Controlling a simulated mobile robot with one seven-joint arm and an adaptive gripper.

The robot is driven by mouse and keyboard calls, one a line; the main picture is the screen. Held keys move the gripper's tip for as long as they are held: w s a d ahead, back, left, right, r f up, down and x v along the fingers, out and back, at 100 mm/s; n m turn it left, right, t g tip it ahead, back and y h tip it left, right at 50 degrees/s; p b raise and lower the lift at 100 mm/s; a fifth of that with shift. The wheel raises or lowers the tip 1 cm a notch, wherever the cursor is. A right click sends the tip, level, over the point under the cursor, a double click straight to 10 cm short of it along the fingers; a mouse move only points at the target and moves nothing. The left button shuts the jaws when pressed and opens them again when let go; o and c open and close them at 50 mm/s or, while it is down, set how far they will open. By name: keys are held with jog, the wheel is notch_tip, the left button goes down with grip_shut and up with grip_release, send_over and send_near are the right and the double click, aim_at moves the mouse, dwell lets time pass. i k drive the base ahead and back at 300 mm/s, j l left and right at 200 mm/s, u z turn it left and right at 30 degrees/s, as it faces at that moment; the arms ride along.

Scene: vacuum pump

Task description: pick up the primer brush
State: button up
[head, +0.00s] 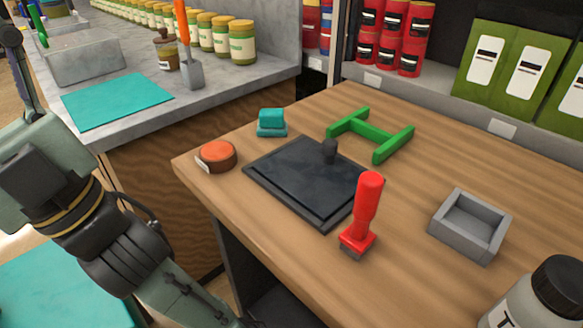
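A red-handled tool (365,212) stands upright on the wooden table, its red block ending in a grey lower edge. It looks most like the primer brush, but I cannot tell for certain. It is just off the front right corner of a dark square plate (308,178). My arm crosses the lower left of the head view and leaves it at the bottom edge. My gripper is not in view, so its opening and anything in it are hidden.
The wooden table (420,290) also bears a green H-shaped frame (393,145), a grey open box (470,222), an orange-topped round tin (217,155), teal blocks (271,121) and a black-capped bottle (530,303). A grey counter (210,80) with jars stands left. Front centre is clear.

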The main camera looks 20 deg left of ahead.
aim_at(356, 239)
jog(key=k+l+u, duration=0.1)
jog(key=k+u, duration=0.25)
jog(key=k, duration=0.2)
jog(key=k+u, duration=0.4)
jog(key=k, duration=0.15)
